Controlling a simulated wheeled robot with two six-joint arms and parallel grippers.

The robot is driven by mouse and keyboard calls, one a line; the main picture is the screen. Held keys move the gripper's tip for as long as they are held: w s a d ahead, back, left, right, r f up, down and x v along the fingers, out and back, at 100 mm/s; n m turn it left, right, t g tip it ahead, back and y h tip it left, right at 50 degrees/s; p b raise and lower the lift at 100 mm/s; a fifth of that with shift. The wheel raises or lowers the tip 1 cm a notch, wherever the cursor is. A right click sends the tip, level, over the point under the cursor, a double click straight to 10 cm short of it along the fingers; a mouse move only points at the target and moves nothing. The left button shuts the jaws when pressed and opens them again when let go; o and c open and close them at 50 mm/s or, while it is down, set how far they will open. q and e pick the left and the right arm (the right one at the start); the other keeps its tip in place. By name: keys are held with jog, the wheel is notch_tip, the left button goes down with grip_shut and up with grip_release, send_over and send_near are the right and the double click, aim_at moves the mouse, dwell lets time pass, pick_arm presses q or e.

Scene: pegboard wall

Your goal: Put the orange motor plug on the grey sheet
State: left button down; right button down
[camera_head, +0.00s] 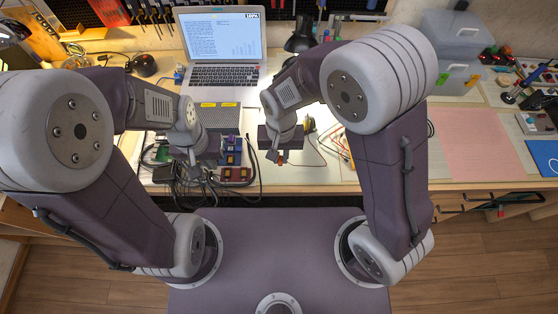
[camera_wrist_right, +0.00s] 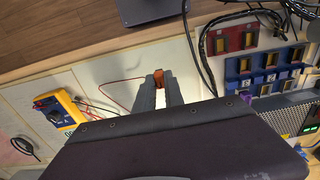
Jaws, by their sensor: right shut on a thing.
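The small orange motor plug (camera_wrist_right: 158,76) is held between the two fingertips of my right gripper (camera_wrist_right: 159,88) in the right wrist view. In the head view it is a small orange patch (camera_head: 281,160) at the tip of my right gripper (camera_head: 279,156), over the pale bench top near the front edge. The fingers hide part of the plug. My left gripper (camera_head: 197,172) is over the dark cables and boards further left; its jaw opening is too small to tell. I cannot clearly pick out a grey sheet in either view.
Blue boards (camera_wrist_right: 262,65) and a red board (camera_wrist_right: 235,40) lie beside dark cables. A yellow multimeter (camera_wrist_right: 58,108) and a thin red lead lie near the right gripper. A laptop (camera_head: 222,50) stands behind. A pink sheet (camera_head: 470,145) lies at the right.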

aim_at(279, 162)
jog(key=shift+w+a+f, duration=0.3)
jog(key=shift+w+a, duration=0.05)
jog(key=shift+w, duration=0.05)
notch_tip(279, 162, down, 4)
jog(key=shift+s+d+r+b, duration=0.1)
jog(key=shift+d+r+b, duration=0.05)
jog(key=shift+r+b, duration=0.15)
jog(key=shift+f, duration=0.3)
jog(key=shift+f, duration=0.2)
jog(key=c, duration=1.4)
grip_release()
jog(key=shift+c, duration=0.2)
notch_tip(279, 162, up, 12)
jog(key=shift+r+p, duration=0.25)
jog(key=shift+p, duration=0.8)
